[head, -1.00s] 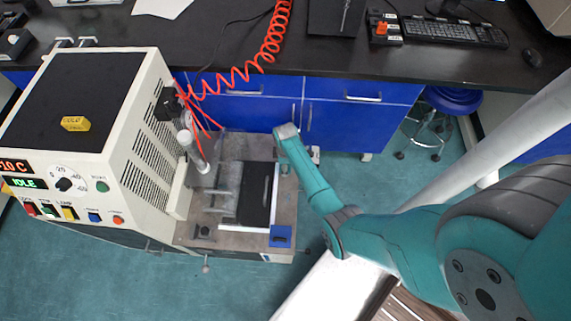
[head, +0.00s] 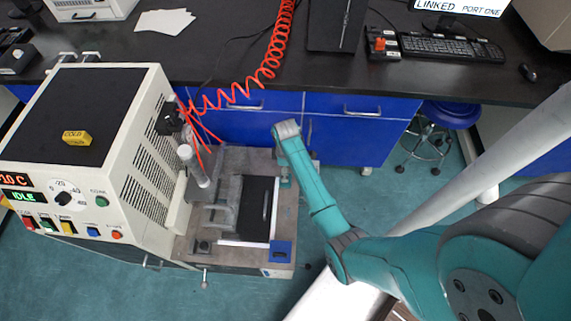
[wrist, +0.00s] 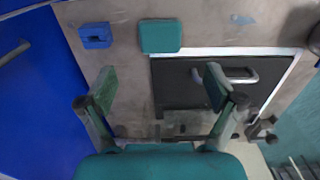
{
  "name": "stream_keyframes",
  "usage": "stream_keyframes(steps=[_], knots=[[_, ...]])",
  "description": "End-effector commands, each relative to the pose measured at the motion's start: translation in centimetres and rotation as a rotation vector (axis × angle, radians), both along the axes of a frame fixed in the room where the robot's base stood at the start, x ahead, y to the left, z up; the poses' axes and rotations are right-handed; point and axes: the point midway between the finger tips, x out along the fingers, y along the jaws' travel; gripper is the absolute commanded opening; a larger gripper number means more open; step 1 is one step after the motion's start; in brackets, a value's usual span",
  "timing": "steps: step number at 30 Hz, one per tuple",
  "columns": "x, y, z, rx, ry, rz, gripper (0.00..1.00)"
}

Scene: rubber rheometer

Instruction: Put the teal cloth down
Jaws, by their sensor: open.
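The teal cloth (wrist: 160,36) shows in the wrist view as a small, flat-looking rectangular pad. It lies on the brown-grey metal bench top, by the corner of the dark plate (wrist: 190,78). My gripper (wrist: 159,88) is open, with its two fingers wide apart and nothing between them. The cloth is ahead of the fingertips in the picture and clear of both. In the head view my arm reaches over the right side of the machine's bench, and I cannot make out the cloth for certain there.
A blue block (wrist: 96,36) lies left of the cloth. The plate has a raised handle (wrist: 225,75). The cream machine (head: 95,150) stands left of the bench, with a coiled orange hose (head: 270,60) behind. Blue drawers (head: 350,105) front the black counter (head: 220,60).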

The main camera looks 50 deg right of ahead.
Motion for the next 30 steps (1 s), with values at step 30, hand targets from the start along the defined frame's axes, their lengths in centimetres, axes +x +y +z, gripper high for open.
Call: stream_keyframes(steps=[30], knots=[[-9.1, 9.6, -2.2, -0.08, -0.339, -0.174, 0.91]])
